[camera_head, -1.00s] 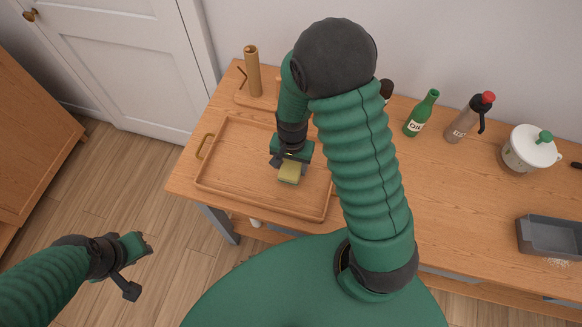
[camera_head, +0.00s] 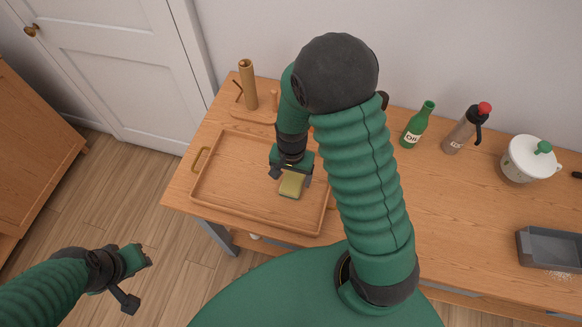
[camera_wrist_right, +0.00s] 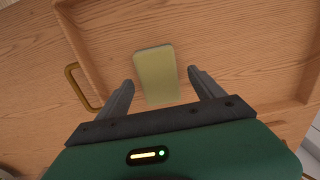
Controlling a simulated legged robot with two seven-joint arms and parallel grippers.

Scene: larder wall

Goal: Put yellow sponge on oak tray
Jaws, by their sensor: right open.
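The yellow sponge (camera_head: 291,184) is on the floor of the oak tray (camera_head: 228,197), inside its raised rim. In the right wrist view the sponge (camera_wrist_right: 157,74) shows ahead of and partly between the two fingers. My right gripper (camera_head: 289,178) is over the tray at the sponge. Its fingers are open, with a gap on each side of the sponge in the right wrist view (camera_wrist_right: 160,86). My left gripper (camera_head: 138,276) hangs over the floor at the lower left, away from the table; its jaw opening is unclear.
A wooden holder (camera_head: 248,84) stands behind the tray. My right arm hides part of the table.

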